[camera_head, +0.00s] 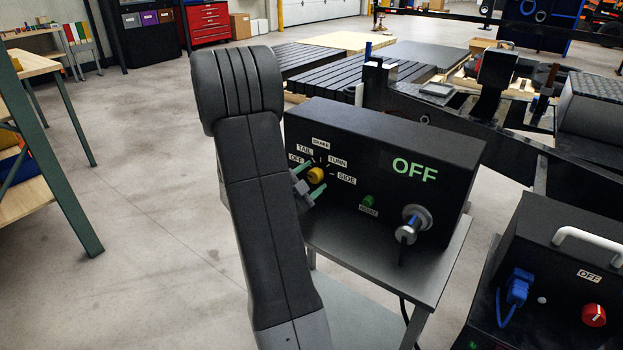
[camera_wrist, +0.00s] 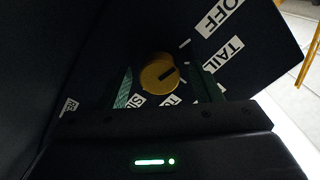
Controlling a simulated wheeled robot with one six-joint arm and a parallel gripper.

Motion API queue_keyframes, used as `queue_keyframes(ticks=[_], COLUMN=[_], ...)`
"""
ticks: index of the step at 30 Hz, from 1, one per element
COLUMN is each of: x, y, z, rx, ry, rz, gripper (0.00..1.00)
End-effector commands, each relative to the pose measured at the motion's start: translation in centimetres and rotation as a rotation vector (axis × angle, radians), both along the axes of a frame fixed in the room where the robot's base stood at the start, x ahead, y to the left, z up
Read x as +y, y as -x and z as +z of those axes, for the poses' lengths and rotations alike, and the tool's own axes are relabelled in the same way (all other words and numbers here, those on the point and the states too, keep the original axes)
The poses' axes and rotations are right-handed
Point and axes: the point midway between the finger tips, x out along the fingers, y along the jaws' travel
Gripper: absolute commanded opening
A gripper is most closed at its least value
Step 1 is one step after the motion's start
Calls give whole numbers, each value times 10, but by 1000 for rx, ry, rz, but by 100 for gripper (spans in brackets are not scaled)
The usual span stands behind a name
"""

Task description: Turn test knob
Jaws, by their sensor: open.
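The test knob (camera_head: 316,175) is a round yellow knob on the front of a black test box (camera_head: 400,135). In the wrist view the knob (camera_wrist: 159,73) lies between the two fingertips of my gripper (camera_wrist: 168,88), with a gap visible on both sides. The dark slot on the knob points up and right in that view, roughly toward the TAIL and OFF side.
The box shows a green OFF readout (camera_head: 415,168), a small green button (camera_head: 368,201) and a silver round connector (camera_head: 412,222). It stands on a grey cart (camera_head: 430,270). A second black box with a red knob (camera_head: 593,315) is at right. Open floor lies left.

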Motion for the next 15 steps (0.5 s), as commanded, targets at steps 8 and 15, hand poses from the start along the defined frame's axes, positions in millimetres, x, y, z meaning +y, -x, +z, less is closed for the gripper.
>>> queue_keyframes(ticks=[8, 15], x=[-2, -2], y=[-3, -3], z=[0, 0], rx=[1, 1], ry=[0, 0], rz=[1, 1], gripper=[58, 25])
